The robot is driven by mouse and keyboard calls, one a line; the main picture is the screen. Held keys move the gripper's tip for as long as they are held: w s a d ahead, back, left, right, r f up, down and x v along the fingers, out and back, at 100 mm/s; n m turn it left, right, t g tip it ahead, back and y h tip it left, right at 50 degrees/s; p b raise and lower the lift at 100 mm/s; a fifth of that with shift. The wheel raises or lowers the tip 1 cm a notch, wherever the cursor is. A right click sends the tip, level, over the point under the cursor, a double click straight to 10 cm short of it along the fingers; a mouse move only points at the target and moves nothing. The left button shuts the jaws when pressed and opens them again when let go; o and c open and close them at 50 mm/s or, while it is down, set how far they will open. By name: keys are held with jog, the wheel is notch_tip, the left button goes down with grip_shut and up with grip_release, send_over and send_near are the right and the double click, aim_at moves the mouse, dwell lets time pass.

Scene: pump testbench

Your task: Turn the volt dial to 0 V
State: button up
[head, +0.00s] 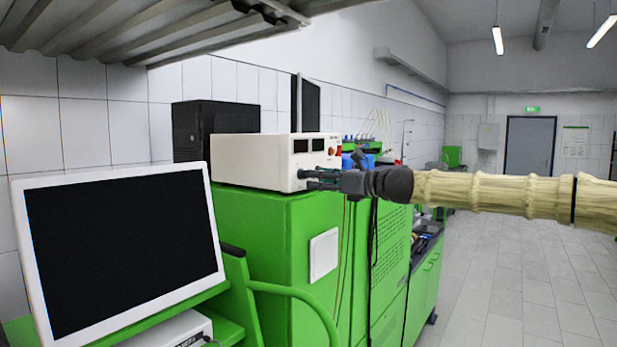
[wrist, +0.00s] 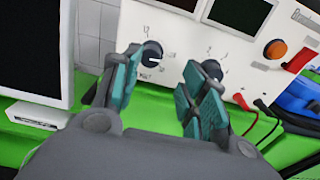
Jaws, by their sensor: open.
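The white power supply (head: 262,161) stands on a green cabinet and also shows in the wrist view (wrist: 172,24). Its left dial (wrist: 152,53) is a dark round knob with a small scale and a blurred label below that looks like VOLT. Its pointer is too small to read. A second dark dial (wrist: 211,69) to the right is partly hidden by my right finger. My gripper (wrist: 162,72) is open and empty, in front of the panel. The left dial appears between the fingertips, closer to the left one; I cannot tell contact. In the head view my gripper (head: 322,180) hides the dials.
A white monitor (head: 122,245) stands front left. A black box (head: 210,125) is behind the supply. The floor at right (head: 520,270) is clear.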

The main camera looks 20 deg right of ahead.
aim_at(304, 174)
jog(key=shift+w+a+r+p, duration=0.15)
jog(key=shift+w+a+p, duration=0.4)
jog(key=shift+w+a, duration=0.6)
jog(key=shift+s+r, duration=0.3)
jog(key=shift+s, duration=0.2)
jog(key=shift+s+r, duration=0.3)
jog(key=shift+s, duration=0.2)
jog(key=shift+w+a+f, duration=0.15)
jog(key=shift+w+f, duration=0.2)
jog(key=shift+w, duration=0.15)
jog(key=c, duration=0.7)
jog(key=shift+r, duration=0.1)
grip_shut()
